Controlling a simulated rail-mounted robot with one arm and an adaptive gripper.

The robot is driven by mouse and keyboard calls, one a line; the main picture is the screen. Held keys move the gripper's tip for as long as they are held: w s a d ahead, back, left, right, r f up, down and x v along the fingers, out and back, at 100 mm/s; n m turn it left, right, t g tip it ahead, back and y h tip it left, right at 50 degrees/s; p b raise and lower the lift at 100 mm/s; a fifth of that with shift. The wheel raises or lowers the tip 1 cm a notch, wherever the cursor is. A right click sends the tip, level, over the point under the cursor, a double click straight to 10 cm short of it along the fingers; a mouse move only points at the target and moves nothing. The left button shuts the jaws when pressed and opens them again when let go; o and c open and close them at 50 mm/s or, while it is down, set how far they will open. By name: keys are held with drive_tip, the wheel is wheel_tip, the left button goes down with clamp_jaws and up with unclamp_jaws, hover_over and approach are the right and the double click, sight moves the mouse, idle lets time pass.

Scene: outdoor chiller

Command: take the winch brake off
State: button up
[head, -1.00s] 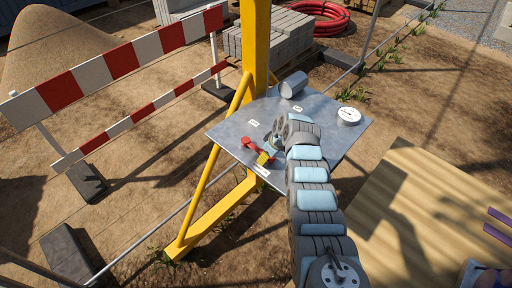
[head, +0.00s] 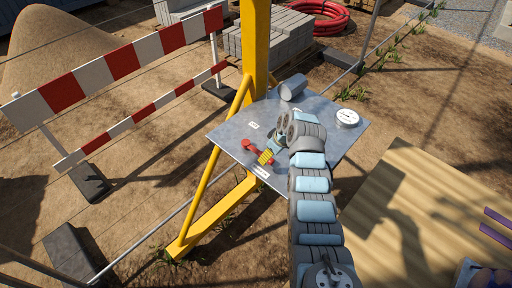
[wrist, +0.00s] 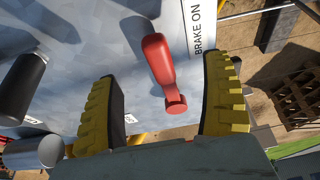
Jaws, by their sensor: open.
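The winch brake lever is a red handle with a rounded knob (head: 247,145) near the left front edge of the grey metal plate (head: 225,132). In the wrist view the red lever (wrist: 158,62) lies between my two yellow ridged fingers, apart from both, its near end toward my palm. A white label reading "BRAKE ON" (wrist: 199,28) is beside it on the right. My gripper (head: 267,156) is open and empty, low over the plate's front left part. The lever's pivot is not clear to see.
A grey cylinder (head: 293,87) and a round white dial-like piece (head: 347,117) are on the plate. A yellow post (head: 256,45) rises behind it, with a brace at left. A red-white barrier (head: 120,62) stands left. The wrist view shows a dark cylinder (wrist: 22,88) at left.

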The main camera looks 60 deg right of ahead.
drive_tip(key=shift+v, duration=1.1)
drive_tip(key=shift+d+r, duration=0.1)
drive_tip(key=shift+r, duration=0.45)
drive_tip(key=v, duration=1.1)
